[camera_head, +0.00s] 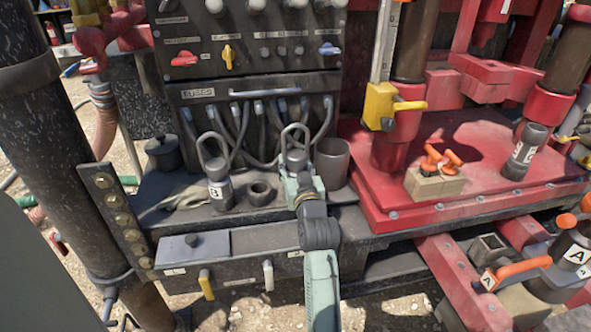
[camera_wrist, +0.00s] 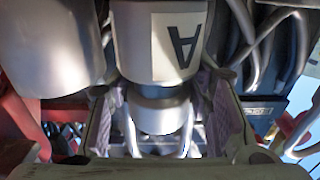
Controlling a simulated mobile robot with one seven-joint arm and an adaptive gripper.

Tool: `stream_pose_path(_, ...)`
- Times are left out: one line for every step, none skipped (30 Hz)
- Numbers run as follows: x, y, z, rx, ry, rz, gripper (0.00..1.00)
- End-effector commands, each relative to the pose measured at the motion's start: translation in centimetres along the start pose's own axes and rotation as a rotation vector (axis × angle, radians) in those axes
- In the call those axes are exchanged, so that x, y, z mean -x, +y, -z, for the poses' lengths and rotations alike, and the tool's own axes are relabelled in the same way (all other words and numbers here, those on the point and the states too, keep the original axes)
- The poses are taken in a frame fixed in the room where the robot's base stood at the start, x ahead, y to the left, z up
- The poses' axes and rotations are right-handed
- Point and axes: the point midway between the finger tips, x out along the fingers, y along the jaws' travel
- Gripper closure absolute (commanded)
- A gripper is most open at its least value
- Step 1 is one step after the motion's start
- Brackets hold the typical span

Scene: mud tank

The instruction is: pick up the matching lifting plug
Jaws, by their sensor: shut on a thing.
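My gripper (camera_head: 302,186) is at the shelf below the control panel, shut on a grey lifting plug (camera_head: 294,158) with a wire loop on top. In the wrist view this plug (camera_wrist: 165,45) carries a white label with an upside-down letter A, and the gripper's fingers stand on both sides of its narrower part. Whether its base touches the shelf is hidden. A second looped plug (camera_head: 219,185) stands to the left, its label too small to read surely. A larger grey fitting (camera_head: 572,254) labelled A sits at lower right.
A grey cup (camera_head: 332,161) stands close right of the held plug. A dark ring (camera_head: 260,191) and a black pot (camera_head: 163,153) are on the shelf to the left. Cables hang behind. A labelled dark plug (camera_head: 524,152) and a tan block (camera_head: 434,185) are on the red deck.

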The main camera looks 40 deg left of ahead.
Motion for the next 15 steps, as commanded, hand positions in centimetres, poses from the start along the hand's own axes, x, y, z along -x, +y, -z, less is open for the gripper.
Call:
stream_pose_path(0.01, 0.14, 0.03, 0.001, 0.001, -0.003, 0.8)
stream_pose_path(0.01, 0.15, 0.03, 0.001, 0.001, -0.003, 0.82)
stream_pose_path(0.01, 0.15, 0.03, 0.001, 0.001, -0.003, 0.85)
stream_pose_path(0.02, 0.16, 0.03, 0.001, 0.001, -0.003, 0.87)
stream_pose_path(0.02, 0.17, 0.04, 0.001, 0.001, -0.003, 0.89)
stream_pose_path(0.02, 0.17, 0.04, 0.002, 0.001, -0.003, 0.91)
stream_pose_path(0.02, 0.18, 0.04, 0.002, 0.001, -0.003, 0.93)
stream_pose_path(0.02, 0.19, 0.04, 0.002, 0.001, -0.004, 0.95)
stream_pose_path(0.02, 0.19, 0.04, 0.002, 0.001, -0.004, 0.98)
stream_pose_path(0.02, 0.2, 0.05, 0.002, 0.001, -0.004, 1.0)
stream_pose_path(0.02, 0.2, 0.05, 0.002, 0.001, -0.004, 1.0)
stream_pose_path(0.02, 0.21, 0.05, 0.002, 0.001, -0.004, 1.0)
stream_pose_path(0.02, 0.21, 0.05, 0.002, 0.001, -0.004, 1.0)
stream_pose_path(0.02, 0.22, 0.05, 0.002, 0.001, -0.004, 1.0)
stream_pose_path(0.02, 0.22, 0.05, 0.002, 0.001, -0.004, 1.0)
